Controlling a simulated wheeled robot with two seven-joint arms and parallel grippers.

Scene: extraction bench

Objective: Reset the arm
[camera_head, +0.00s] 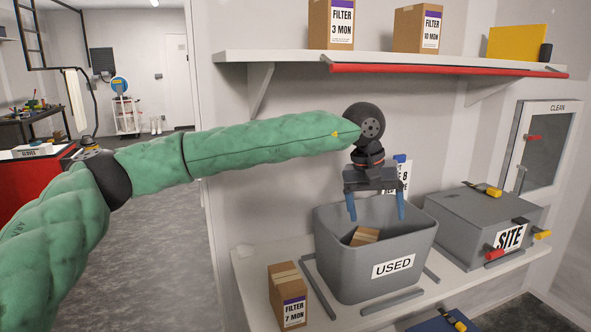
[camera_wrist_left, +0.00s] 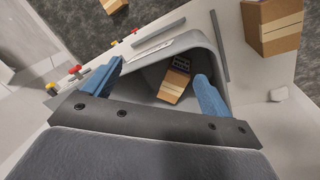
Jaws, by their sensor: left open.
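My left arm, in a green padded sleeve, reaches in from the left in the head view. Its gripper (camera_head: 377,207) is open, with two blue fingers pointing down above the grey USED bin (camera_head: 345,262). In the left wrist view the open fingers (camera_wrist_left: 160,85) stand apart with nothing between them. A brown box (camera_head: 365,236) lies tilted inside the bin, below the fingers and apart from them; it also shows in the left wrist view (camera_wrist_left: 174,84). My right gripper is in neither view.
A FILTER 7 MON box (camera_head: 288,296) stands left of the bin on the lower shelf. A grey SITE case (camera_head: 480,222) stands to its right. Above is a shelf with a red front edge (camera_head: 450,71), holding FILTER 3 MON (camera_head: 331,24) and FILTER 10 MON (camera_head: 418,28) boxes.

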